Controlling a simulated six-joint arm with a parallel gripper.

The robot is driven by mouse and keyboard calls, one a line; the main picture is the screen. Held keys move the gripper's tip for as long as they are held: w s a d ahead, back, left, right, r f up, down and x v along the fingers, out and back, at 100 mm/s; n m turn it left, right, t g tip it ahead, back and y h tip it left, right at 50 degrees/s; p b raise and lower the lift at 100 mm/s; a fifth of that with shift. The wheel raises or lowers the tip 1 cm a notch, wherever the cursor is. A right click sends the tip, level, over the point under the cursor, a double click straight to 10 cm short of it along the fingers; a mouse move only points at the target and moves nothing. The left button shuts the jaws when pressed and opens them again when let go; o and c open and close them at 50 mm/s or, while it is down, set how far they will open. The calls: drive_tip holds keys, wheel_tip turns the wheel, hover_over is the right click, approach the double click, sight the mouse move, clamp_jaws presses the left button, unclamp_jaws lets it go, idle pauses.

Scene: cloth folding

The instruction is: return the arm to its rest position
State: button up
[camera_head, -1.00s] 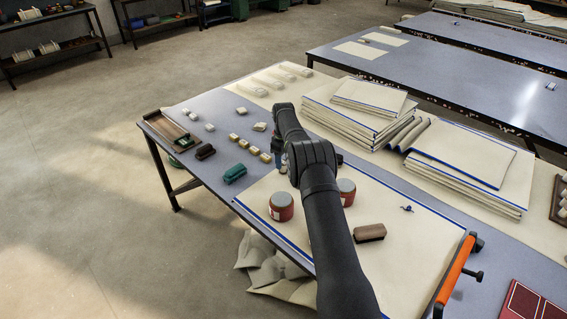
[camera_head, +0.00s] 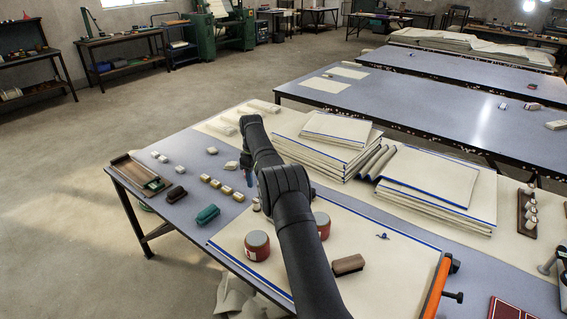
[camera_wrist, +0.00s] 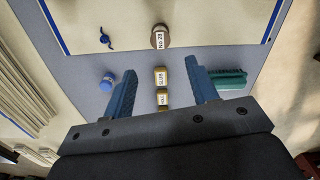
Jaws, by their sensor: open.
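My gripper (camera_wrist: 161,66) shows in the wrist view with its two blue fingers spread apart and nothing held between them. It hangs above the grey table (camera_wrist: 140,58). Small labelled yellow blocks (camera_wrist: 161,76) lie below, in the gap between the fingers. In the head view my dark arm reaches over the table and mostly hides the gripper; a bit of blue finger (camera_head: 248,177) shows. A flat cream cloth with a blue edge (camera_head: 395,270) lies under the arm, apart from the gripper.
Red jars (camera_head: 257,246) and a brown block (camera_head: 348,265) stand on the cloth. A green brush (camera_head: 207,215) lies left of the arm. Folded cloth stacks (camera_head: 440,180) are behind. An orange-handled bar (camera_head: 436,288) is at right. Open floor (camera_head: 60,200) lies left.

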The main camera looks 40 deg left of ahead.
sight(256, 200)
wheel_tip(256, 200, down, 12)
drive_tip(key=shift+r, duration=1.95)
drive_tip(key=shift+f, duration=0.1)
